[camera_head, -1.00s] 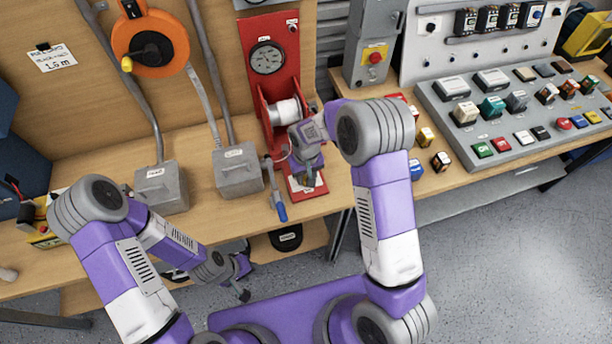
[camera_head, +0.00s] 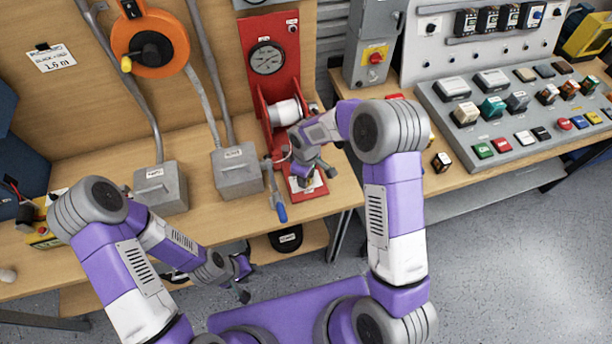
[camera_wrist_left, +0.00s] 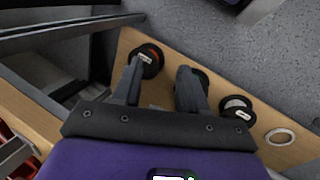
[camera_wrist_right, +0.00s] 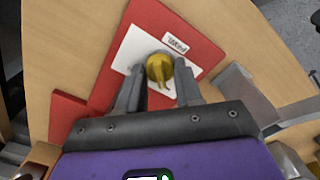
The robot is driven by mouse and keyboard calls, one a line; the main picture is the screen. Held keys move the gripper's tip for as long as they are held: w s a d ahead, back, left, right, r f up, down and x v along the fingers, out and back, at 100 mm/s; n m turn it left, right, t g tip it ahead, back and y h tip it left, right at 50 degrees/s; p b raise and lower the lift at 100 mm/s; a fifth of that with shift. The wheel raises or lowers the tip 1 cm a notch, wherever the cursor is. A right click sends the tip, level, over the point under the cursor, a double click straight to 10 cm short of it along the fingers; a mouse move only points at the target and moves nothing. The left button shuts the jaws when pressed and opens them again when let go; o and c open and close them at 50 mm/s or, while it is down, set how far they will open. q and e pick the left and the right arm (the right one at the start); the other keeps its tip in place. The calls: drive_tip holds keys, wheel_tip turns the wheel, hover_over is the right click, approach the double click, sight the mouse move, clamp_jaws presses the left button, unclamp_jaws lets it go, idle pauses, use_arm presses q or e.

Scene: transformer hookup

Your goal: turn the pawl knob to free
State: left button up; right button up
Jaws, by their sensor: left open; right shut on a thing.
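The yellow pawl knob (camera_wrist_right: 159,68) sits on a white plate fixed to a red base (camera_wrist_right: 205,50), close to a small label. In the right wrist view my right gripper (camera_wrist_right: 160,84) has a finger on each side of the knob and is shut on it. In the head view the right gripper (camera_head: 307,180) is low over the front of the red winch stand (camera_head: 272,30), and it mostly hides the knob. My left gripper (camera_head: 243,281) is open and empty, out in front of the bench edge. Its fingers show apart in the left wrist view (camera_wrist_left: 163,72).
The winch's white drum (camera_head: 284,112) is just behind the right gripper. A blue-handled lever (camera_head: 281,211) hangs left of it. Grey boxes (camera_head: 238,180) stand further left. A button console (camera_head: 520,115) is at the right. Black round items (camera_wrist_left: 148,60) lie below the left gripper.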

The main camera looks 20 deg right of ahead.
idle(0.4)
drive_tip(key=o, duration=1.1)
drive_tip(key=shift+c, duration=0.2)
wheel_tip(320, 180, up, 8)
drive_tip(key=shift+f+p, duration=0.15)
drive_tip(key=shift+p, duration=0.35)
drive_tip(key=shift+f, duration=0.1)
